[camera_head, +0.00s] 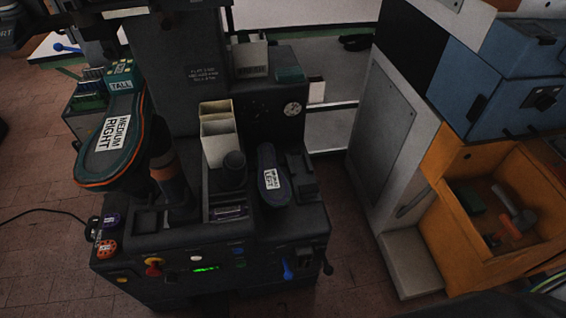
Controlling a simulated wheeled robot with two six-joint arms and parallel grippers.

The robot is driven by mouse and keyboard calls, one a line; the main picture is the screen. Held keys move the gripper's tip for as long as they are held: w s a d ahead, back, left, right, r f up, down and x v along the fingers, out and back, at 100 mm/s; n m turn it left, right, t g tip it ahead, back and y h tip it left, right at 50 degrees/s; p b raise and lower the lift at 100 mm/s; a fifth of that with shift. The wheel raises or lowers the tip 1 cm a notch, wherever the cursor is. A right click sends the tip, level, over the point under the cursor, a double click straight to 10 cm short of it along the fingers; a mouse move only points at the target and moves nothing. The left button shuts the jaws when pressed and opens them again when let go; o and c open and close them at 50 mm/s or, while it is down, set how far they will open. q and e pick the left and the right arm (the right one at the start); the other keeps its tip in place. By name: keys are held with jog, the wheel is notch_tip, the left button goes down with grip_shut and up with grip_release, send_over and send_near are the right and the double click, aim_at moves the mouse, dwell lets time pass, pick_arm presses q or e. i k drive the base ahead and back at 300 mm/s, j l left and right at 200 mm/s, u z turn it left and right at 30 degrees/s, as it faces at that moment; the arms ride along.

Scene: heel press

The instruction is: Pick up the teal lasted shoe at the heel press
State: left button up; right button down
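The teal shoe (95,162) is at the left of the heel press (190,250), sole up, with an orange line along its edge. A white label on its sole reads "MEDIUM RIGHT". A teal block marked "TALL" (121,84) is at its far end. A second, dark blue shoe form (268,158) with a white label stands on the right of the press. I cannot make out a gripper in this view, so neither gripper's position or opening shows.
Cream bins (217,137) and a dark cup (234,168) stand between the two shoes. An orange bin (500,215) with tools is at the right. Brick floor (40,260) is open at the left.

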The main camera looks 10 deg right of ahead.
aim_at(113, 151)
jog(key=k+j+u, duration=0.2)
jog(key=k+j, duration=0.35)
jog(key=k+j+u, duration=0.2)
jog(key=k+j, duration=0.25)
jog(key=j, duration=0.15)
